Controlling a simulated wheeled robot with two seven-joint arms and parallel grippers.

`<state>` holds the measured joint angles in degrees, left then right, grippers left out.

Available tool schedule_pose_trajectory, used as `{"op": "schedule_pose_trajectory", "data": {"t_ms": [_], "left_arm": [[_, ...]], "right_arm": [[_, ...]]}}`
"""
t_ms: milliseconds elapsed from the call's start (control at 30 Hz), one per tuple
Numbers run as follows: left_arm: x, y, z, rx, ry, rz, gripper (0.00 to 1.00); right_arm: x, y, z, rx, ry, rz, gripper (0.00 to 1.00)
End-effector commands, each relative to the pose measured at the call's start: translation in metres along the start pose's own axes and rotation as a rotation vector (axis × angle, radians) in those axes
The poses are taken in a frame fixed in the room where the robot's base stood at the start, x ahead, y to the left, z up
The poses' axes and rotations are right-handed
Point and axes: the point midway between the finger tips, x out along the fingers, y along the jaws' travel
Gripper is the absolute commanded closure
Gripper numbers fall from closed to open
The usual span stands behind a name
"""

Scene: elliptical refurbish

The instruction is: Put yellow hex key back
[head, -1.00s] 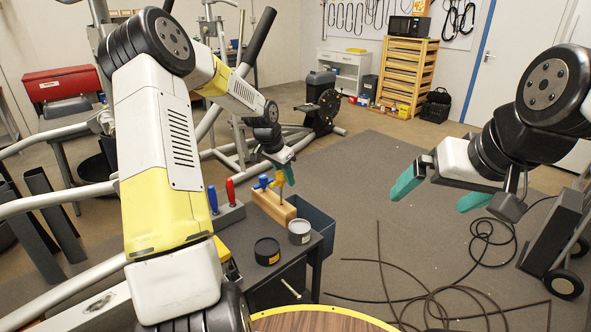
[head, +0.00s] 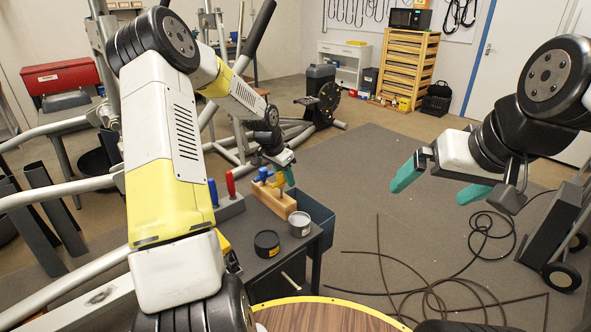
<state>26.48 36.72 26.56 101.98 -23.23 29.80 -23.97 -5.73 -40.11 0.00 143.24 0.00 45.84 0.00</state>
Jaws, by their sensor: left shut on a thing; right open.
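The yellow hex key (head: 277,181) is at the wooden block (head: 272,200) on the small dark table (head: 258,224). A blue-handled hex key (head: 262,174) stands in the block beside it. My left gripper (head: 283,176) is shut on the yellow hex key at the block, its teal fingertips partly hiding the key. I cannot tell how deep the key sits in the block. My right gripper (head: 440,182) is open and empty, its teal fingers spread apart in the air over the floor at the right.
A black tin (head: 267,243) and a grey tin (head: 299,224) stand in front of the block. A red screwdriver (head: 230,183) and a blue screwdriver (head: 213,192) stand in a rack to the left. A blue-grey bin (head: 314,207) hangs at the table's right side.

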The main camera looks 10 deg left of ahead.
Motion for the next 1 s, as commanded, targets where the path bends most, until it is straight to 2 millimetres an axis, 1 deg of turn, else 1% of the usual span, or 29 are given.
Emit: {"op": "schedule_pose_trajectory", "data": {"t_ms": [233,633,1000], "left_arm": [[0.003,0.0,0.001,0.0,0.0,0.0,1.0],[0.017,0.0,0.006,-0.001,0.0,0.001,1.0],[0.018,0.0,0.006,0.0,0.0,0.0,1.0]], "right_arm": [[0.0,0.0,0.0,0.0,0.0,0.0,0.0],[0.0,0.0,0.0,0.0,0.0,0.0,0.0],[0.0,0.0,0.0,0.0,0.0,0.0,0.0]]}}
